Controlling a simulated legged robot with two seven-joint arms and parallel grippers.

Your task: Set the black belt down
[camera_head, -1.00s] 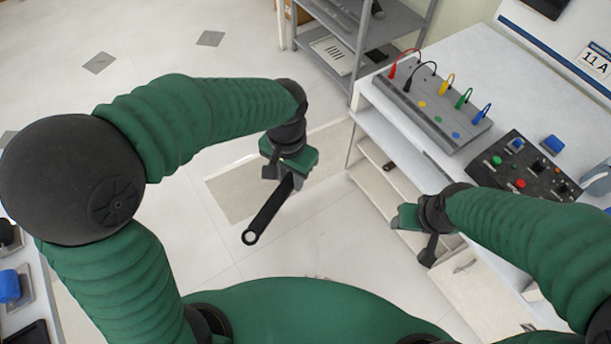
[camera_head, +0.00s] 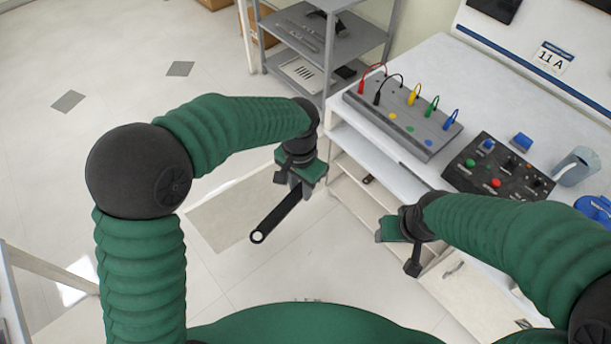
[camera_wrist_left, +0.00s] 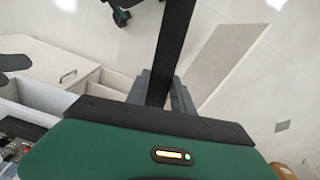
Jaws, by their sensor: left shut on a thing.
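The black belt (camera_head: 277,217) is a flat dark strip with a ring at its lower end. My left gripper (camera_head: 299,186) is shut on its upper end and holds it over the floor, tilted down to the left in the head view. In the left wrist view the belt (camera_wrist_left: 172,50) runs upward from between the jaws (camera_wrist_left: 160,98). My right gripper (camera_head: 388,230) is beside the bench front, to the right of the left one. Its fingers are too small and turned away to tell if they are open.
Open shelves (camera_head: 358,200) are below. A grey rack (camera_head: 345,45) stands behind.

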